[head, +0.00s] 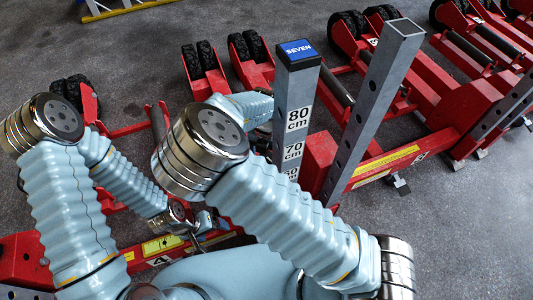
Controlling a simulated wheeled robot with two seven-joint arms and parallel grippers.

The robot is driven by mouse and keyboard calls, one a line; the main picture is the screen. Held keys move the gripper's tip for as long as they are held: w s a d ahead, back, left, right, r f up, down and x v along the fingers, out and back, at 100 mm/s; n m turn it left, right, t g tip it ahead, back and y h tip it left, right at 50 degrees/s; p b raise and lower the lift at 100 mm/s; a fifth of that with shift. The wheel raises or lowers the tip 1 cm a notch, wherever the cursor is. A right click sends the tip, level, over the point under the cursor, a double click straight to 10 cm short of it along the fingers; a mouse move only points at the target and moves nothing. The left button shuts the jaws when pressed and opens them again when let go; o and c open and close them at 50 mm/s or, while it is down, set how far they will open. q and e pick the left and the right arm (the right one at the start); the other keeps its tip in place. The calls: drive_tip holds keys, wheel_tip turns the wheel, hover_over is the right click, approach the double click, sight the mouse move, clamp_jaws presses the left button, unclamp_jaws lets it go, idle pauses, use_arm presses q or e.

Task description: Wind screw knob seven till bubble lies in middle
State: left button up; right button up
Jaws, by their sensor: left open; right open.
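A grey square post (296,112) stands upright in the middle of the head view. Its cap has a blue label (297,49) reading SEVEN, and its side is marked 80 cm and 70 cm. I cannot make out a screw knob or a bubble on it. My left gripper (197,236) is open, small and low in the picture, beside a red beam with a yellow label. My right gripper (264,129) is open, just left of the post. It is partly hidden by the post, and I see nothing held in it.
A second, bare grey post (370,115) leans across the view to the right. Red trolley jacks (459,107) with black wheels fill the back and right. A small fitting with a dark end (401,185) sticks out below a red beam. Grey floor (450,235) is clear at lower right.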

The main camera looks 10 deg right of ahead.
drive_tip(key=shift+f, duration=0.5)
drive_tip(key=shift+c, duration=0.3)
drive_tip(key=c, duration=1)
drive_tip(key=n, duration=0.4)
drive_tip(key=o, duration=1.1)
drive_tip(key=shift+c, duration=0.2)
